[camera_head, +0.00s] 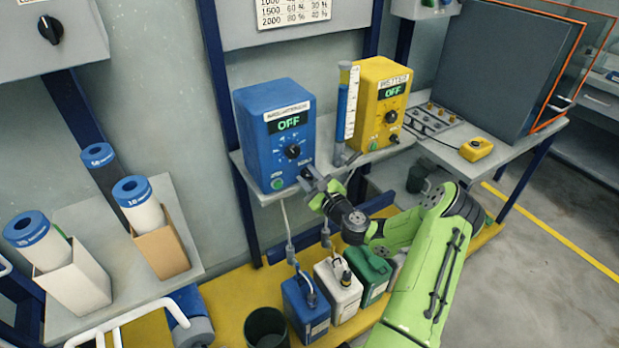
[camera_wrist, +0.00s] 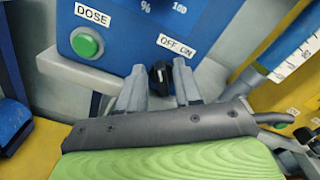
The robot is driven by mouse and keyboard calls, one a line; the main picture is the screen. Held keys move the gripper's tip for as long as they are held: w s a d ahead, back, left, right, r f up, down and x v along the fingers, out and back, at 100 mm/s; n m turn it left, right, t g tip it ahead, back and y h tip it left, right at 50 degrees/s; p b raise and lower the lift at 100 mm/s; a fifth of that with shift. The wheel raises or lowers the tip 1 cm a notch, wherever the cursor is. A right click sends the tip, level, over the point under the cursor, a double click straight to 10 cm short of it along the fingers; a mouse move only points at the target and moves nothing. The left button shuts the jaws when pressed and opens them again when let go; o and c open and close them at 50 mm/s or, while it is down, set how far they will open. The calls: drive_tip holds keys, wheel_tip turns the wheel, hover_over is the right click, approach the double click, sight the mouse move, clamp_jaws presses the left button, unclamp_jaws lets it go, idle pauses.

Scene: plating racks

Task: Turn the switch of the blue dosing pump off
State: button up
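The blue dosing pump (camera_head: 253,130) stands on a grey shelf in the head view, and its display (camera_head: 288,123) reads OFF. Its black switch (camera_wrist: 161,77) sits below the OFF ON label (camera_wrist: 177,47) in the wrist view, with a pale mark on its face. My gripper (camera_wrist: 159,72) is at the pump's lower right front, with one finger on each side of the switch. The fingers are apart; whether both touch the switch is not clear. In the head view my gripper (camera_head: 314,180) covers the switch.
A green DOSE button (camera_wrist: 87,43) is left of my fingers. A yellow pump (camera_head: 378,105), also reading OFF, and a clear scaled tube (camera_head: 347,105) stand to the right. Several canisters (camera_head: 305,307) stand below the shelf.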

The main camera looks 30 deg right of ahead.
drive_tip(key=s, duration=1)
drive_tip(key=s+a+p, duration=0.1)
drive_tip(key=s, duration=0.4)
drive_tip(key=shift+s, duration=0.35)
